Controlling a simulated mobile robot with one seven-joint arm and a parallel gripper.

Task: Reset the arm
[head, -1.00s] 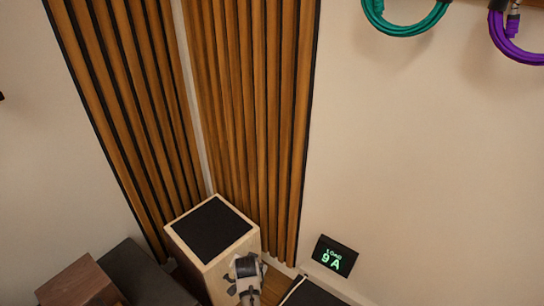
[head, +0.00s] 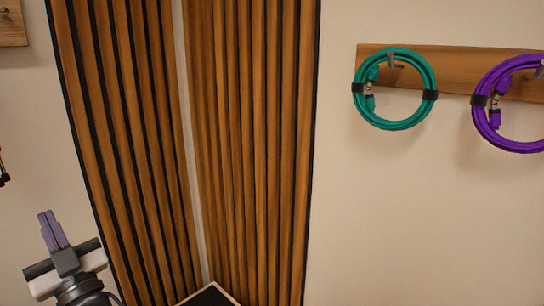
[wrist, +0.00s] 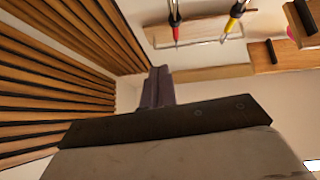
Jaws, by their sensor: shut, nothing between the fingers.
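My gripper (head: 52,230) is at the lower left of the head view, raised in front of the wall and the slatted panels. Its two purple-grey fingers are together and point upward, with nothing between them. The fingers also show in the wrist view (wrist: 158,87), above the dark gripper body. Nothing touches the fingers in either view.
Wooden slatted panels (head: 250,150) cover the corner. A teal cable coil (head: 434,75) and a purple cable coil (head: 480,119) hang from a wooden rail (head: 450,68) at right. The wrist view shows a red-tipped tool (wrist: 175,22) and a yellow-tipped tool (wrist: 236,12) hanging.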

